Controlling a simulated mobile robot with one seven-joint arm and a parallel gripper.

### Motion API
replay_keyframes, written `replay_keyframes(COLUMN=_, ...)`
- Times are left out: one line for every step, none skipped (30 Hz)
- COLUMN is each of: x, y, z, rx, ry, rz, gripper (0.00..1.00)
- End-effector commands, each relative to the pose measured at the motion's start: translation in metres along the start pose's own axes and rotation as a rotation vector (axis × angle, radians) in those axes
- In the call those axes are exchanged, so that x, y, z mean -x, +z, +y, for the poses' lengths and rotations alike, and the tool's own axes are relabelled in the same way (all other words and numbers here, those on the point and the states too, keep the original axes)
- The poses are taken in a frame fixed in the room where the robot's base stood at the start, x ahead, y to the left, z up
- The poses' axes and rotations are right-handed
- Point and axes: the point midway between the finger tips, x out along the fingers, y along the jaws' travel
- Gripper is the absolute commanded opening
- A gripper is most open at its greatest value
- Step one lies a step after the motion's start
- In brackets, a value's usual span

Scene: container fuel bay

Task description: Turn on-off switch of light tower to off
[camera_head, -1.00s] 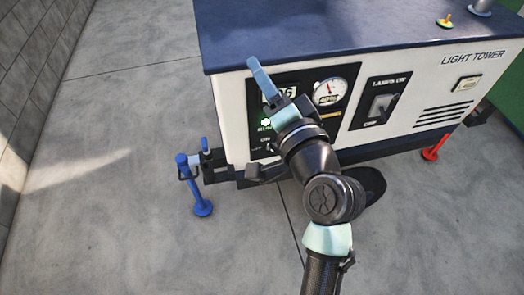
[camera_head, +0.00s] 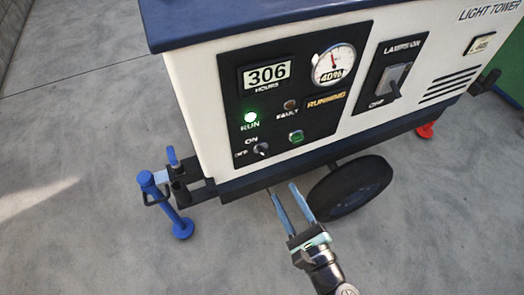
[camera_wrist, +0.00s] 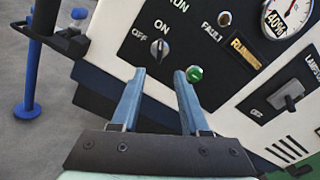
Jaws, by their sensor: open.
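The light tower (camera_head: 204,120) is a white cabinet with a dark blue top and a black control panel (camera_head: 321,114). Its small on-off switch (camera_head: 261,149) sits at the panel's lower left, between the labels ON and OFF; it also shows in the wrist view (camera_wrist: 159,48). In the head view the knob's pointer seems turned toward ON, but this is hard to tell. The green RUN lamp (camera_head: 250,117) is lit. My gripper (camera_head: 293,203) is open and empty, below and right of the switch. In the wrist view the fingertips point at the panel, with the switch beyond the left finger.
A green button (camera_head: 296,137) is right of the switch. The lamps switch (camera_head: 391,82) is on a separate plate. A gauge (camera_head: 332,63) reads 40%. A wheel (camera_head: 350,187), a blue jack (camera_head: 167,207) and a red foot (camera_head: 425,130) stand below. Concrete floor lies clear in front.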

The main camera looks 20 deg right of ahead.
Motion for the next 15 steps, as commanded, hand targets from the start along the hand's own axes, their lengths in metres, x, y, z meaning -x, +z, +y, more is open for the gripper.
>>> replay_keyframes(x=-0.008, y=0.000, z=0.001, rx=0.002, ry=0.002, rz=-0.003, gripper=0.45)
replay_keyframes(x=-0.013, y=0.000, z=0.001, rx=0.002, ry=0.002, rz=-0.004, gripper=0.45)
replay_keyframes(x=-0.021, y=0.000, z=0.001, rx=0.002, ry=0.003, rz=-0.005, gripper=0.45)
replay_keyframes(x=-0.027, y=0.000, z=0.001, rx=0.002, ry=0.003, rz=-0.005, gripper=0.45)
replay_keyframes(x=-0.034, y=0.000, z=0.001, rx=0.003, ry=0.002, rz=-0.005, gripper=0.45)
replay_keyframes(x=-0.043, y=0.000, z=0.001, rx=0.004, ry=0.003, rz=-0.006, gripper=0.45)
replay_keyframes(x=-0.050, y=0.000, z=0.001, rx=0.004, ry=0.003, rz=-0.005, gripper=0.45)
replay_keyframes(x=-0.056, y=-0.001, z=0.001, rx=0.004, ry=0.003, rz=-0.005, gripper=0.45)
replay_keyframes(x=-0.065, y=0.000, z=0.001, rx=0.005, ry=0.003, rz=-0.005, gripper=0.45)
replay_keyframes(x=-0.070, y=0.000, z=0.001, rx=0.005, ry=0.003, rz=-0.004, gripper=0.45)
replay_keyframes(x=-0.076, y=0.000, z=0.001, rx=0.005, ry=0.003, rz=-0.004, gripper=0.45)
replay_keyframes(x=-0.084, y=0.000, z=0.001, rx=0.004, ry=0.004, rz=-0.005, gripper=0.45)
replay_keyframes(x=-0.089, y=0.000, z=0.001, rx=0.004, ry=0.003, rz=-0.004, gripper=0.45)
replay_keyframes(x=-0.094, y=0.000, z=0.001, rx=0.004, ry=0.004, rz=-0.004, gripper=0.45)
replay_keyframes(x=-0.100, y=0.000, z=0.001, rx=0.005, ry=0.003, rz=-0.004, gripper=0.45)
